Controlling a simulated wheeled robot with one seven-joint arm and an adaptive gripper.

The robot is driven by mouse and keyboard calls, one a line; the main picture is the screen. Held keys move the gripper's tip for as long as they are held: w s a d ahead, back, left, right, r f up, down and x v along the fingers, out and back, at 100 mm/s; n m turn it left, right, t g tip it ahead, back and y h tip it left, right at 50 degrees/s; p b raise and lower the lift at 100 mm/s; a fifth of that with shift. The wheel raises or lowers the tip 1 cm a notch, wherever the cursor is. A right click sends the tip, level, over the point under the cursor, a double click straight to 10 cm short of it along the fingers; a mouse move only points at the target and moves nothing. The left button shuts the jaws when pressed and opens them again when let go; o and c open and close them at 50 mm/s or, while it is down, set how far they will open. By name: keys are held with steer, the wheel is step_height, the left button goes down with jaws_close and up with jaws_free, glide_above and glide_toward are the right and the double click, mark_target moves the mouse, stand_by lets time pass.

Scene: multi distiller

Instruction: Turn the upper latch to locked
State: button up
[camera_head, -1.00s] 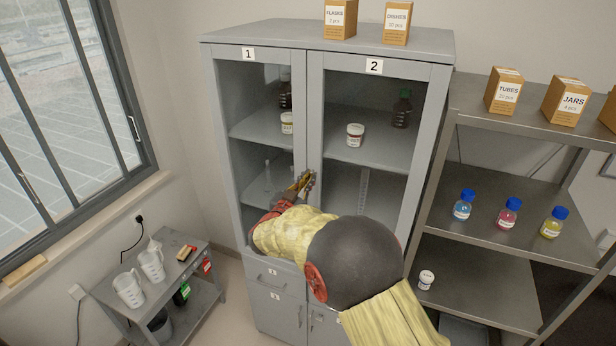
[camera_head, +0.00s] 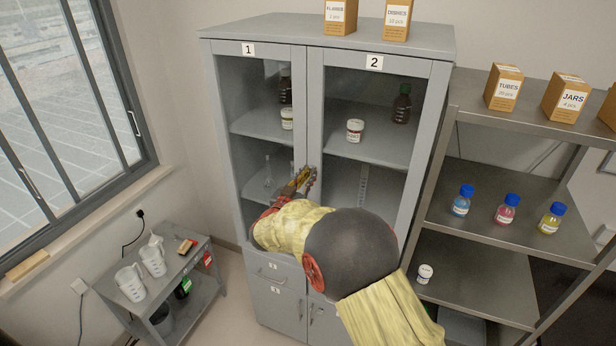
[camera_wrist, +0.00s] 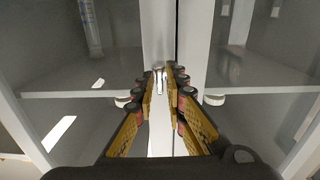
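The grey double-door cabinet has glass door 1 (camera_head: 248,50) on the left and glass door 2 (camera_head: 374,64) on the right. A small bright metal latch (camera_wrist: 160,78) shows at the seam between the doors in the wrist view. It looks roughly upright, but its exact setting is too small to tell. My gripper (camera_wrist: 162,82) has its two yellow fingers either side of the latch, with a visible gap between them. In the head view my gripper (camera_head: 310,176) is at the seam, at mid-height of the glass doors, and hides the latch there.
Jars and dark bottles stand behind the glass. Cardboard boxes (camera_head: 397,18) sit on top of the cabinet. A metal shelf (camera_head: 485,240) with coloured bottles is close on the right. A small cart (camera_head: 200,262) with jugs is at lower left, below the window.

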steer(key=shift+o, duration=1.3)
steer(key=shift+s, duration=0.1)
steer(key=v, duration=1.1)
steer(key=shift+s+a, duration=0.15)
steer(key=shift+s, duration=0.25)
